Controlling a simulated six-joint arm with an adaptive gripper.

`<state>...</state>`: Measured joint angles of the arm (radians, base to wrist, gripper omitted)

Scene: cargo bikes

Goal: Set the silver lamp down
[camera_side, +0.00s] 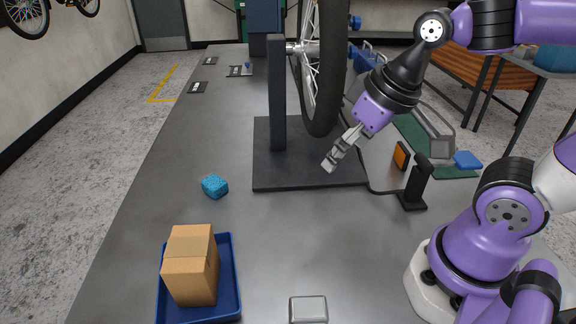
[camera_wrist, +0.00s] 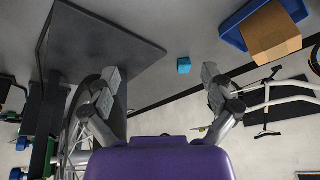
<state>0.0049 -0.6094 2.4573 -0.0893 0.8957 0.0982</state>
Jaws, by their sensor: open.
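A small silver block with rounded corners (camera_side: 308,309) lies on the grey table at the near edge of the side view. It may be the silver lamp; I cannot tell for certain, and no other lamp is clear. My gripper (camera_side: 331,164) is open and empty, tilted down to the left above the right front part of the dark stand plate (camera_side: 290,181). It is well apart from the silver block. In the wrist view the two fingers of my gripper (camera_wrist: 160,83) are wide apart with nothing held between them. The silver block does not show there.
A blue tray (camera_side: 229,278) holds a cardboard box (camera_side: 190,265). A blue block (camera_side: 214,186) lies left of the plate. A bicycle wheel (camera_side: 324,70) stands beside my gripper. A black stand (camera_side: 414,185) and an orange panel (camera_side: 401,156) are to the right. The table's middle front is clear.

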